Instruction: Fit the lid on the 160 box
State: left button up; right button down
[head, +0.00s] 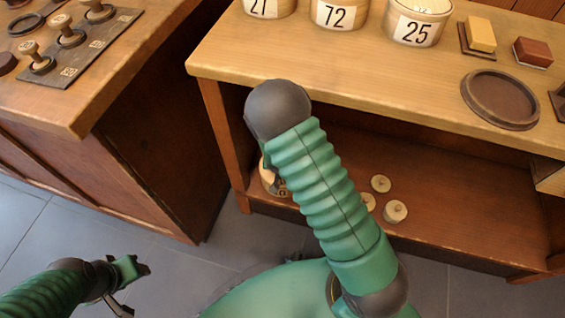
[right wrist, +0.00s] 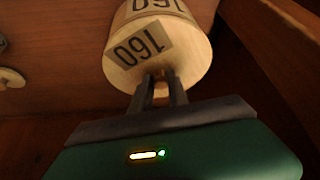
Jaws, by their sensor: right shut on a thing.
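The pale round 160 box (right wrist: 135,10) shows in the right wrist view, with a 160 label on its side. The lid (right wrist: 190,60), a pale disc with its own 160 label, lies against the box's end. Whether it is fully seated I cannot tell. My right gripper (right wrist: 162,82) is shut on the lid's knob. In the head view, the box (head: 268,178) shows partly at the left end of the lower shelf, mostly hidden by my right arm, which also hides the right gripper. My left gripper (head: 138,290) is open and empty over the floor at lower left.
Several small knobbed lids, one (head: 396,211) nearest the edge, lie on the lower shelf (head: 470,215). The tabletop above overhangs it, with numbered boxes (head: 338,14), a dark round tray (head: 500,98) and small blocks (head: 480,34). A leg (head: 222,130) stands left of the shelf.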

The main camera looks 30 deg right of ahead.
jog(key=shift+f, duration=0.15)
jog(key=c, duration=1.2)
grip_release()
jog(key=o, duration=0.4)
jog(key=shift+r+p, duration=0.8)
jog(key=shift+p, duration=0.1)
